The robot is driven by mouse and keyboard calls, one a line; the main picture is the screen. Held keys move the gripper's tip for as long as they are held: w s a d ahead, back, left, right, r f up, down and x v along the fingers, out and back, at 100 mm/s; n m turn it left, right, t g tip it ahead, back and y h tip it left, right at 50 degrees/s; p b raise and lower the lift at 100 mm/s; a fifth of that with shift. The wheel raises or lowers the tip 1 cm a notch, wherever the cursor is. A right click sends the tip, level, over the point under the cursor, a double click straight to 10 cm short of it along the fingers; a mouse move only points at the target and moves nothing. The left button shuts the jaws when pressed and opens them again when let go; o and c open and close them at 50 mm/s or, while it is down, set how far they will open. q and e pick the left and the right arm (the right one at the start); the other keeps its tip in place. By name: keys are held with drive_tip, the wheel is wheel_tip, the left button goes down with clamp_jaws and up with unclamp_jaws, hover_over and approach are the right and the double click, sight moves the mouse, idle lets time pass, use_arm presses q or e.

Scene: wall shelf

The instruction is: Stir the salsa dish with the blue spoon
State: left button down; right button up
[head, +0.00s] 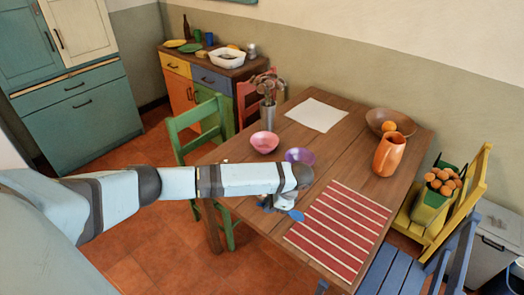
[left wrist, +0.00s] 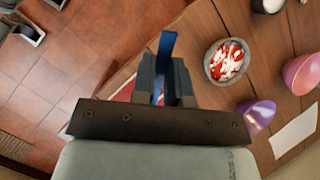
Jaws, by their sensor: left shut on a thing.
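The salsa dish (left wrist: 228,62), a grey bowl with red and white contents, sits on the table in the left wrist view, to the right of my left gripper (left wrist: 164,75). I cannot make it out in the head view, where my left arm covers part of the table. My left gripper is shut on the blue spoon (left wrist: 167,44), which sticks out past the fingers, apart from the dish. In the head view the spoon (head: 296,215) shows just beside the gripper (head: 277,205), near the table's front edge and the striped mat. My right gripper is not in view.
A purple bowl (head: 299,156) and a pink bowl (head: 264,141) stand behind my left arm. The red striped mat (head: 340,228) lies right of the gripper. An orange jug (head: 389,155), wooden bowl (head: 375,116), utensil holder (head: 267,115) and white sheet (head: 317,115) are farther back.

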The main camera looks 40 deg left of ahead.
use_arm(q)
drive_tip(key=w+a+r+m+t+y, duration=0.2)
drive_tip(key=w+a+r+m+t, duration=0.1)
drive_tip(key=w+a+m+t, duration=0.3)
drive_tip(key=w+a+r+m+t+y+b, duration=0.1)
drive_tip(key=w+a+r+m+t+y, duration=0.1)
drive_tip(key=w+a+m+t, duration=0.5)
drive_tip(key=shift+w+a+r+m+t+y, duration=0.3)
drive_tip(key=shift+w+a+r+m+y, duration=0.15)
drive_tip(key=shift+r+m, duration=0.35)
drive_tip(key=shift+r, duration=0.15)
wheel_tip(320, 180, down, 9)
drive_tip(key=b, duration=0.4)
drive_tip(key=shift+f, duration=0.2)
drive_tip(key=shift+d, duration=0.1)
drive_tip(key=shift+a, duration=0.25)
